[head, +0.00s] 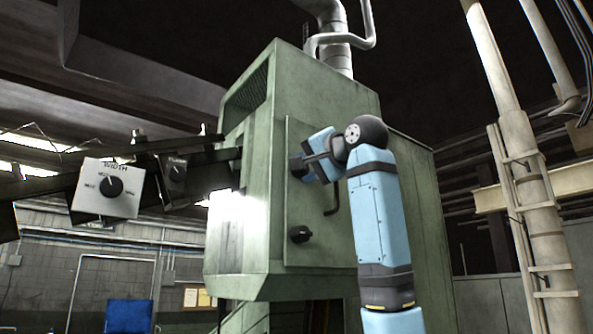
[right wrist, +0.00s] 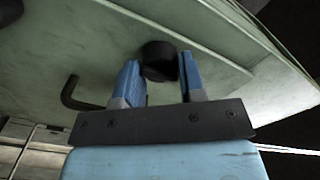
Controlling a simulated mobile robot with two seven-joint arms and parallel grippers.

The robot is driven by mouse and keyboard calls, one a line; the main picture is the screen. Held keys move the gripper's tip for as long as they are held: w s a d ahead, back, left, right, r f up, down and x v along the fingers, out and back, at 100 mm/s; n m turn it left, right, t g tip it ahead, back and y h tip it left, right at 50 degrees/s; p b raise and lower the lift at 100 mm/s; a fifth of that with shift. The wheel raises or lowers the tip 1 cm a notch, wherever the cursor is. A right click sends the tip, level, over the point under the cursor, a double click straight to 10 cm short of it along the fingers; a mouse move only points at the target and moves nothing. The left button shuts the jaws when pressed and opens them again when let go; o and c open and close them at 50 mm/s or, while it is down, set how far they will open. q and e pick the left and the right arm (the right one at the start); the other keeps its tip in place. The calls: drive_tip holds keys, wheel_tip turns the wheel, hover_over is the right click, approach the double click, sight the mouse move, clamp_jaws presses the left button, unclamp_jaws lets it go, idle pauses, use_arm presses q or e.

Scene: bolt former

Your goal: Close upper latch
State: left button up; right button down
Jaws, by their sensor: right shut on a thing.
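The upper latch is a black round knob on the pale green door; in the right wrist view the upper latch (right wrist: 158,56) sits between the blue fingers of my right gripper (right wrist: 161,72). My right gripper is shut on it. In the head view my right gripper (head: 308,160) is at the upper part of the cabinet door (head: 300,190) and hides the upper latch. My left gripper is not in view.
A black lower latch (head: 300,234) is on the door below. A dark bent handle (head: 332,200) is between the latches, close to my gripper, and it also shows in the right wrist view (right wrist: 72,97). A control box (head: 107,188) hangs left of the green cabinet (head: 405,190).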

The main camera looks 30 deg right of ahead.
drive_tip(key=n+p, duration=0.1)
drive_tip(key=n, duration=0.4)
drive_tip(key=shift+n, duration=1)
drive_tip(key=n, duration=0.2)
drive_tip(key=shift+n, duration=0.3)
drive_tip(key=c, duration=0.5)
unclamp_jaws()
